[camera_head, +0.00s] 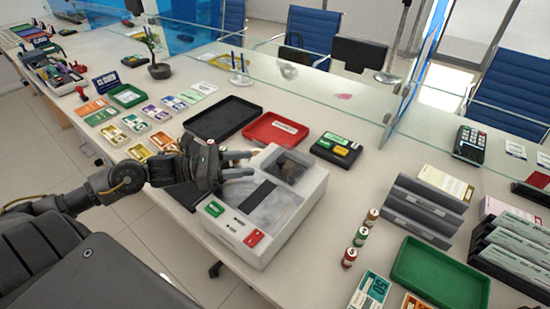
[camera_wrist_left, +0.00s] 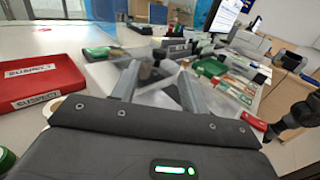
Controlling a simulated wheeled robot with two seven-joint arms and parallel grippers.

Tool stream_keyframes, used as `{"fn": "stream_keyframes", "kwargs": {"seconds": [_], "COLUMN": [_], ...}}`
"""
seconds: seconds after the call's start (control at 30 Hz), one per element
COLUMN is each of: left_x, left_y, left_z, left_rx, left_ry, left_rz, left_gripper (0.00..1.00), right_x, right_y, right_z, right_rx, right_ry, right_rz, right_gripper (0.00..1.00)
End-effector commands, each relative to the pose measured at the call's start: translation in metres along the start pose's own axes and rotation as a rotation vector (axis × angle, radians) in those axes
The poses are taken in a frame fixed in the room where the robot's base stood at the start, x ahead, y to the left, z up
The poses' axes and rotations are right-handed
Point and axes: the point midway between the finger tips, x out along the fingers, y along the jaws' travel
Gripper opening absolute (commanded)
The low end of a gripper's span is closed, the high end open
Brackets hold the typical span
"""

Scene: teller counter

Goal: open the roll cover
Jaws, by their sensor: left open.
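A white desktop machine (camera_head: 249,233) stands on the counter in the head view, with green and red labels on its front. A dark see-through lid (camera_head: 287,169), which looks like the roll cover, lies flat on its top far end and looks shut. My left gripper (camera_head: 249,164) is open and empty at the left edge of the machine's top, fingers pointing right toward the lid. In the left wrist view the two fingers (camera_wrist_left: 158,88) stand apart over the blurred machine top. Whether they touch it, I cannot tell. A dark part of my right arm (camera_wrist_left: 297,113) shows at the right edge there.
A red tray (camera_head: 275,130) and a black tray (camera_head: 222,118) lie behind the machine. A glass screen (camera_head: 330,95) runs along the back.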

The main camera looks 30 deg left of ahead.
Motion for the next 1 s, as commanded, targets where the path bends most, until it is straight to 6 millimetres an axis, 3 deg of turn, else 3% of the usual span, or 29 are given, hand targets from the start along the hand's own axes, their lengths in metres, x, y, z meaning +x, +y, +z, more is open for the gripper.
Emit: {"fn": "stream_keyframes", "kwargs": {"seconds": [0.3,0.5,0.9,1.0], "left_x": [0.052,0.075,0.082,0.082], "left_y": [0.001,0.001,0.000,0.000], "left_z": [0.004,0.002,0.000,0.000], "left_rx": [0.000,-0.001,0.000,0.000], "left_ry": [-0.004,-0.002,0.001,0.001], "left_rz": [0.001,0.001,0.000,0.000], "left_gripper": [0.45,0.45,0.45,0.34], "right_x": [-0.015,-0.020,-0.020,-0.020], "right_y": [-0.009,-0.022,-0.019,-0.018], "right_z": [-0.009,-0.013,-0.006,-0.006], "right_rx": [0.004,0.010,0.008,0.008], "right_ry": [0.017,0.019,0.008,0.008], "right_rz": [-0.014,-0.030,-0.026,-0.026], "right_gripper": [0.00,0.00,0.00,0.00]}}
